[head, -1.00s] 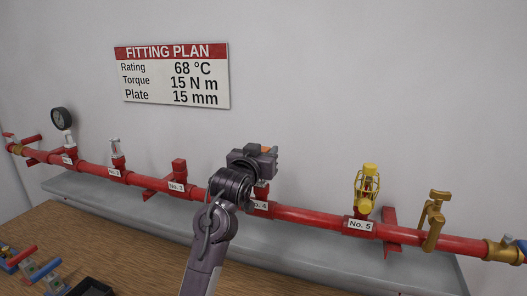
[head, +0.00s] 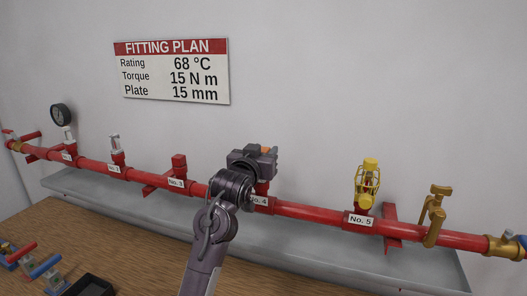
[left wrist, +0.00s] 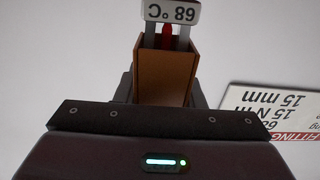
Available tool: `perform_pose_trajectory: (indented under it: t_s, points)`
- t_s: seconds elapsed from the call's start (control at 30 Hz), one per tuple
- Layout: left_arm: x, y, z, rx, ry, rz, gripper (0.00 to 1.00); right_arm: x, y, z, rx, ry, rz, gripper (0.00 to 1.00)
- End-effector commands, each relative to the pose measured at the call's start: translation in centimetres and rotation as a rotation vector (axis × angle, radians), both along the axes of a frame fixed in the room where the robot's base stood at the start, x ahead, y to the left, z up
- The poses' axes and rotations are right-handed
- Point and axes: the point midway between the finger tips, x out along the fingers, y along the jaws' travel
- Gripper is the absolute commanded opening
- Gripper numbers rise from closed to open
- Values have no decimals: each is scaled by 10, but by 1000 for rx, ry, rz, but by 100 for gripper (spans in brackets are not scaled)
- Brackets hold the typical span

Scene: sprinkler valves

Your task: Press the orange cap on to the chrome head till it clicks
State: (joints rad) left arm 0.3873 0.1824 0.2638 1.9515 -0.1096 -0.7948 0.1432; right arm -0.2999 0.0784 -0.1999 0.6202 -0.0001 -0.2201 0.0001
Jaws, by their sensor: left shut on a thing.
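My left gripper (head: 265,155) is at the No. 4 outlet of the red pipe, seen from behind, and hides most of what is there. It is shut on the orange cap (head: 267,149), of which a small patch shows between the jaws. In the left wrist view the cap (left wrist: 163,78) is a brown-orange open box shape held in front of the jaws. Beyond it show a red bulb (left wrist: 166,36) between grey arms and a white tag reading 68 °C, upside down. I cannot tell how far the cap sits on the head. My right gripper is out of view.
Beside the gripper on the red pipe (head: 305,212) are the red No. 3 fitting (head: 179,165) and the yellow caged No. 5 head (head: 368,185). A grey trough runs below. The fitting plan (head: 172,72) hangs behind.

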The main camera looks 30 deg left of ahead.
Motion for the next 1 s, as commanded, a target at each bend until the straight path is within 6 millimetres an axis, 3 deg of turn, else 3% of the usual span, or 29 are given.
perform_pose_trajectory:
  t_s: [0.47,0.5,0.67,1.0]
  points:
    - [0,0,-13,0,1,0,12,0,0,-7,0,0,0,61]
    - [0,0,-13,0,0,0,38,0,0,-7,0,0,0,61]
    - [0,0,-12,0,0,0,59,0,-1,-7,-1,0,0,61]
    - [-2,-1,-13,0,1,0,61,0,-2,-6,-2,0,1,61]
